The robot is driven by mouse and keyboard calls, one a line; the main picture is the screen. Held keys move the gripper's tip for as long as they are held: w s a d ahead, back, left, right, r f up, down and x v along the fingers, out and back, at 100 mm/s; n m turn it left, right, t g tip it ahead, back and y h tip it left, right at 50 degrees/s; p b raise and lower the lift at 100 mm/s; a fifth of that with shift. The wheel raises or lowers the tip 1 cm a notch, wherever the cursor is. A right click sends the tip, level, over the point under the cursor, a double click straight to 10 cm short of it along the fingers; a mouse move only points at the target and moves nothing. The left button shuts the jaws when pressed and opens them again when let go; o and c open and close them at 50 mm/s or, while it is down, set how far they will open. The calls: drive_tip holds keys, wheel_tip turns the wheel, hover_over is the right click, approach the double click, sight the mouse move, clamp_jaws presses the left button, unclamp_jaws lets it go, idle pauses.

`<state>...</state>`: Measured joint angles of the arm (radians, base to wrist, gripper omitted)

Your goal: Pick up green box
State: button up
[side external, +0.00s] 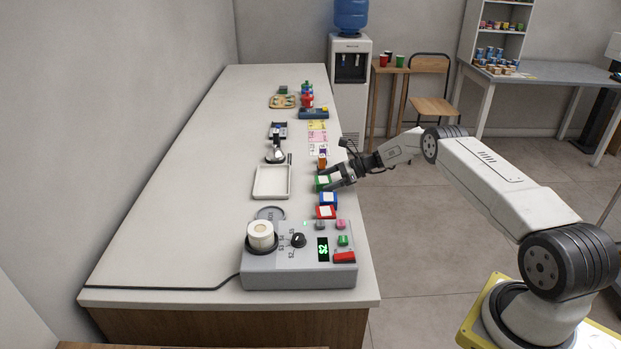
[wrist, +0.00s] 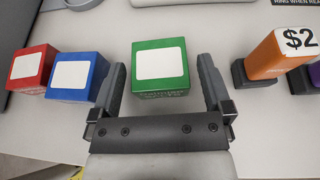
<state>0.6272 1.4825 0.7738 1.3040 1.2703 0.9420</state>
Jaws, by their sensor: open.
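The green box (wrist: 160,97) has a white label on top and stands on the counter in the wrist view. My gripper (wrist: 160,85) is open, with one finger on the left and one on the right of the green box. Small gaps seem to show beside the box, so I cannot tell whether either finger touches it. In the side external view, my gripper (side external: 332,180) reaches over the counter's right edge at the green box (side external: 321,184), which is partly hidden by the fingers.
A blue box (wrist: 76,78) and a red box (wrist: 32,68) stand left of the green box. An orange block (wrist: 268,58) marked "$2" stands to the right. The white counter (side external: 200,200) also bears a white tray (side external: 257,195) and a grey device (side external: 300,277).

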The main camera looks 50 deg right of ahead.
drive_tip(key=shift+x, duration=1.4)
drive_tip(key=c, duration=1.2)
